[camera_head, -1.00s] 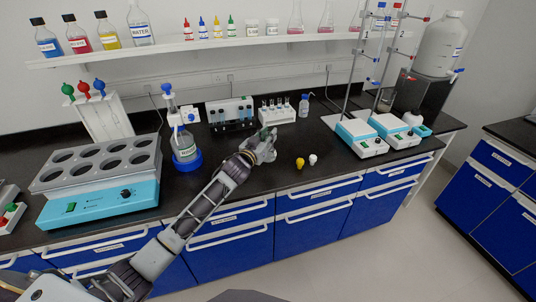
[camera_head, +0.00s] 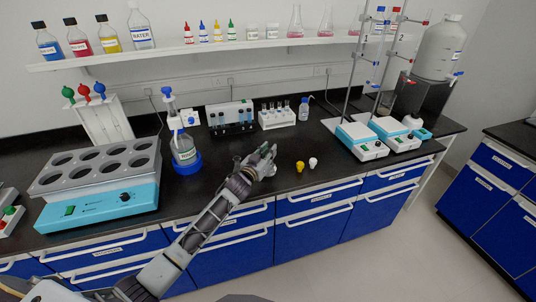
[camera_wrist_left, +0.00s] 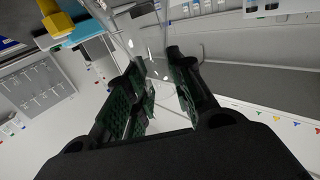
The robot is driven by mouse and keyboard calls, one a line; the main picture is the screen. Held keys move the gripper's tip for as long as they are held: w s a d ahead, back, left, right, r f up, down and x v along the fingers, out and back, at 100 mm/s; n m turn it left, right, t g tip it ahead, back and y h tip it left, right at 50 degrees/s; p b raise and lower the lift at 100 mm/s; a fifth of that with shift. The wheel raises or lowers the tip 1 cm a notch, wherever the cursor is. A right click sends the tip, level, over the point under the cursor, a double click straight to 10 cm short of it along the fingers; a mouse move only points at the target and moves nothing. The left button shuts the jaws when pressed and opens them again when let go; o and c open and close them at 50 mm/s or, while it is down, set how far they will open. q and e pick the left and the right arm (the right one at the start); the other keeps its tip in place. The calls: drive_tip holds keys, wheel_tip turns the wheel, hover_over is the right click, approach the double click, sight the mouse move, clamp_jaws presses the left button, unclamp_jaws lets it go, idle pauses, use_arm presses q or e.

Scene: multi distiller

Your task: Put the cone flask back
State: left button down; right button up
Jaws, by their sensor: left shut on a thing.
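My left gripper (camera_head: 268,158) is over the black bench in the head view, right of the blue round-based bottle stand. In the left wrist view the green-padded fingers (camera_wrist_left: 163,92) are closed around clear glass, which appears to be the cone flask (camera_wrist_left: 150,66). The glass is see-through, so its outline and tilt are hard to tell, and I cannot make it out in the head view. Cone flasks with pink liquid (camera_head: 296,24) stand on the white wall shelf (camera_head: 200,46). My right gripper is not in view.
Stirrers with stands (camera_head: 360,142) are at right; a holed heating block (camera_head: 98,195) is at left.

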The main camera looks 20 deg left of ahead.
use_arm(q)
drive_tip(key=shift+f, duration=0.4)
drive_tip(key=shift+f, duration=0.15)
drive_tip(key=c, duration=1.2)
unclamp_jaws()
drive_tip(key=shift+c, duration=0.2)
